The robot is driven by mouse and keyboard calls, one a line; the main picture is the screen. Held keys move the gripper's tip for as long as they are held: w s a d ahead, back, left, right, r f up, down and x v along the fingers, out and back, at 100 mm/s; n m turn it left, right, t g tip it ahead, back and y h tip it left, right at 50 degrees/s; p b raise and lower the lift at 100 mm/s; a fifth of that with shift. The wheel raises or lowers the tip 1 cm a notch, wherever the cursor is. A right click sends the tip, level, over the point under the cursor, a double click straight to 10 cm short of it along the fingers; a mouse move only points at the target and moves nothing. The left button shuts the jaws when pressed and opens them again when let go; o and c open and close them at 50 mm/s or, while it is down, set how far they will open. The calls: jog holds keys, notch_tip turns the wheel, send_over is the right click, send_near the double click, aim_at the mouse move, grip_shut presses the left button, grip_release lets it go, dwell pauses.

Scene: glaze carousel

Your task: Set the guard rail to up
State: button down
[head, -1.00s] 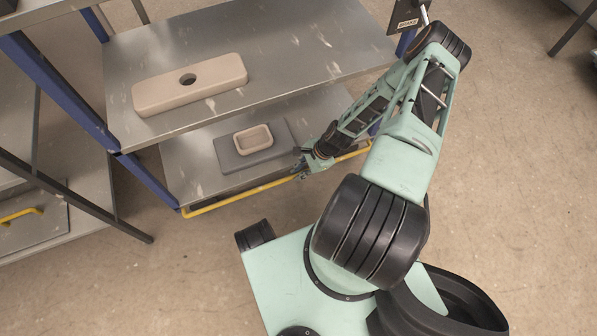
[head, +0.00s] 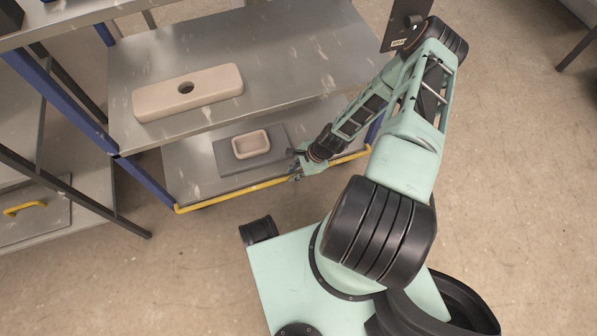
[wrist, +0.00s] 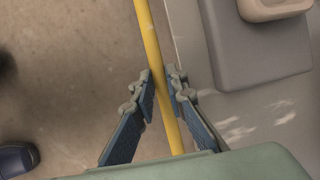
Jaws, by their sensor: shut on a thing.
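The guard rail is a yellow bar (head: 235,196) along the front edge of the rack's lower shelf, roughly level with that shelf. My gripper (head: 296,173) reaches down to its middle stretch. In the wrist view the yellow bar (wrist: 151,45) runs between the two fingers of my gripper (wrist: 161,88), which is shut on it. The bar lies a little apart from the shelf edge there.
The lower shelf (head: 190,172) bears a grey slab (head: 235,166) with a small beige dish (head: 251,144). The upper shelf (head: 290,60) bears a long beige block (head: 187,92) with a hole. Another rack with a yellow handle (head: 22,208) stands left.

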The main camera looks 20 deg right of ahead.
jog(key=shift+w+r+p, duration=0.1)
jog(key=shift+r+p, duration=0.3)
jog(key=shift+r, duration=0.8)
jog(key=c, duration=2.2)
grip_release()
jog(key=shift+r, duration=0.1)
jog(key=v, duration=1.2)
